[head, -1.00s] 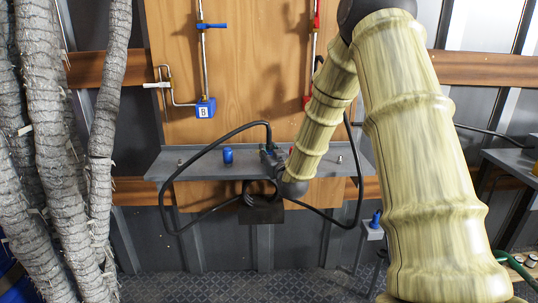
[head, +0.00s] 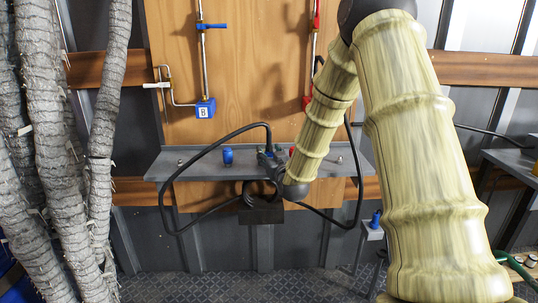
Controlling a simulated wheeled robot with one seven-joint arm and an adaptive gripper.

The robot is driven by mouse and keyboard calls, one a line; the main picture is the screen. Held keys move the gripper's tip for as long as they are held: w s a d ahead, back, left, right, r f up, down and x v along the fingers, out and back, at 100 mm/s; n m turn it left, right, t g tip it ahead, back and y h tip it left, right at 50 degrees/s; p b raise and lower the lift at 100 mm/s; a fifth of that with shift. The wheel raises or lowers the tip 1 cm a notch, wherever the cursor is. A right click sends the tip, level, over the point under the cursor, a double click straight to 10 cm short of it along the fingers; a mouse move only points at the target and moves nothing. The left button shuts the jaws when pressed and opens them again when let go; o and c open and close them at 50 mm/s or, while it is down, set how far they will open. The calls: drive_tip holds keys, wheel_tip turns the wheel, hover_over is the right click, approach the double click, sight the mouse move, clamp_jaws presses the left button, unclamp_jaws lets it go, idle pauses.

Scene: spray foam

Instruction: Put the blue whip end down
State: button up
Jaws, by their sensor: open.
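A blue whip end (head: 228,156) stands upright on the grey shelf (head: 190,163), left of my gripper. A black hose arches from the left down to the shelf near my gripper. My gripper (head: 268,154) is at the end of my bamboo-like arm, low over the middle of the shelf. Its jaws are open, but the fingers are small and dark, and my wrist partly hides them. A small patch of blue shows by the fingers; I cannot tell what it belongs to. A red piece (head: 291,151) shows just right of my gripper on the shelf.
Black hoses loop below the shelf on both sides. A blue valve block marked B (head: 205,108) is on the wooden panel above. Grey wrapped trunks (head: 60,150) fill the left side. A small stand with a blue top (head: 376,219) is at lower right.

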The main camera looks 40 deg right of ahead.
drive_tip(key=v, duration=1.1)
drive_tip(key=s+a+f+n+g+y, duration=0.1)
drive_tip(key=s+a+f+g, duration=0.3)
drive_tip(key=f, duration=0.6)
drive_tip(key=s+a+f+g+y, duration=0.1)
drive_tip(key=s+a+f, duration=0.2)
drive_tip(key=a+f, duration=0.5)
drive_tip(key=s+a+f+n+g+y, duration=0.1)
drive_tip(key=s+a+f+g, duration=0.2)
drive_tip(key=f, duration=0.9)
drive_tip(key=s+a+f+g, duration=0.3)
drive_tip(key=s+f, duration=0.3)
drive_tip(key=s, duration=0.4)
drive_tip(key=s+a+f+g+y, duration=0.1)
drive_tip(key=s+a+f+g, duration=0.2)
drive_tip(key=s, duration=0.7)
drive_tip(key=s+a+f+g+y, duration=0.1)
drive_tip(key=s+a+f+g, duration=0.2)
drive_tip(key=s+a+f, duration=0.3)
drive_tip(key=s+f, duration=0.3)
drive_tip(key=s, duration=0.1)
drive_tip(key=shift+s+n, duration=0.25)
drive_tip(key=shift+n, duration=0.15)
drive_tip(key=shift+a+r, duration=0.1)
drive_tip(key=shift+a, duration=0.05)
wheel_tip(320, 180, up, 14)
drive_tip(key=p, duration=1.4)
